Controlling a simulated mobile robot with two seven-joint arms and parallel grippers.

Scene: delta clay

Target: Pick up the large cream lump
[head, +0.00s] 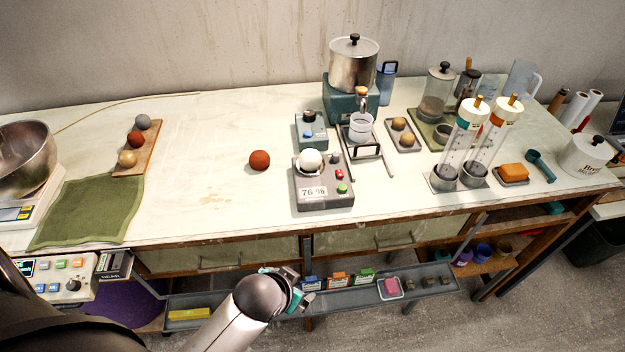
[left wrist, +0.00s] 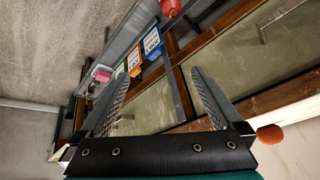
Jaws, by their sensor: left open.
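A pale cream-white round lump (head: 310,160), the largest pale lump I see, sits in a cup on top of a grey device that reads 76 % on the table. My left gripper (head: 302,300) is low in front of the table's front edge, well apart from the lump. In the left wrist view its two fingers (left wrist: 163,85) are spread with nothing between them; the cream lump does not show there. My right gripper is in neither view.
A red-brown lump (head: 259,160) lies on the table left of the device. A wooden board (head: 150,143) holds several smaller lumps. Clear cylinders (head: 458,150) stand right. A low shelf (head: 432,284) with small boxes runs below the drawers. The table's left-middle is mostly free.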

